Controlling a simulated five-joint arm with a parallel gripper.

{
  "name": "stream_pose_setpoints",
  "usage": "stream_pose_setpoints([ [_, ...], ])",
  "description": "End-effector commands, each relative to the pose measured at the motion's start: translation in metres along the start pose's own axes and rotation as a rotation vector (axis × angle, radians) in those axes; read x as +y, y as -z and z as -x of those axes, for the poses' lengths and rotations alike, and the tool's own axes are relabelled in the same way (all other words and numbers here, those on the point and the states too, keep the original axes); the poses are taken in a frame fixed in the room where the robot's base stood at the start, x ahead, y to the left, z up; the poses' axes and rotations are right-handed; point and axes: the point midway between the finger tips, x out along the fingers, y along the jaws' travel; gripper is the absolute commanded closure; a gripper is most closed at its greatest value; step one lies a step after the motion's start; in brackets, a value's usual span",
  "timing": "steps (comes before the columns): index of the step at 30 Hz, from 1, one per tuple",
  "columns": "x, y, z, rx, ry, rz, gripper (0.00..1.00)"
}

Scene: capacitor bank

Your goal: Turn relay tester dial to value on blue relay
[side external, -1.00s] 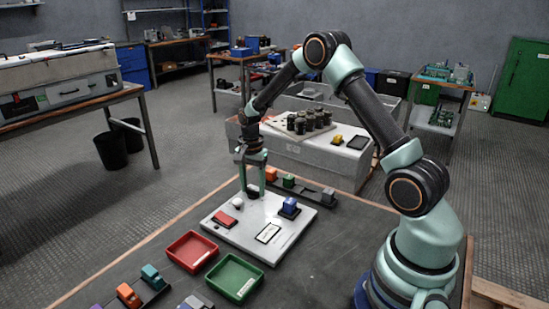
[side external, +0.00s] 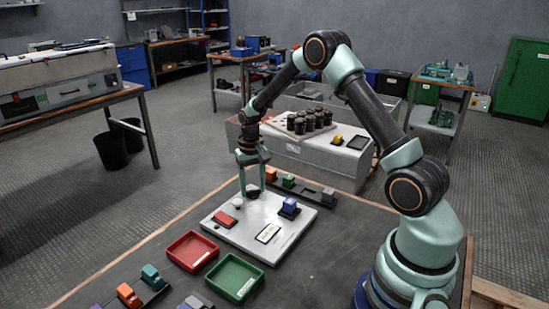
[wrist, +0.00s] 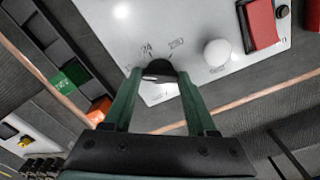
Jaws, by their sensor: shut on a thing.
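The white relay tester panel (side external: 245,232) lies flat on the bench. Its black dial (side external: 253,192) is near the far left edge; it also shows in the wrist view (wrist: 159,70), with a pale pointer mark facing left and small printed labels around it, too small to read surely. My gripper (side external: 253,188) points down with its two green fingers on either side of the dial, shut on it; the wrist view also shows my gripper (wrist: 159,78). The blue relay (side external: 289,205) sits in a dark socket at the panel's right; its value is not readable.
A white round knob (wrist: 217,52) and a red rocker (side external: 225,219) are beside the dial. A white label plate (side external: 268,233) is at the panel's front. Orange, green and grey relays stand in a rack (side external: 308,193) behind. Red (side external: 192,251) and green (side external: 234,279) trays are in front.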

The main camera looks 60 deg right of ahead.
Motion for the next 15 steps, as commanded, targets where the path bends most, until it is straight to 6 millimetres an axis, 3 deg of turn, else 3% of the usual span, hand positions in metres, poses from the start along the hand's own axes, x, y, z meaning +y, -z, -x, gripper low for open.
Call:
stream_pose_setpoints([
  [15,0.0003,0.001,0.0018,0.002,0.001,0.068,0.98],
])
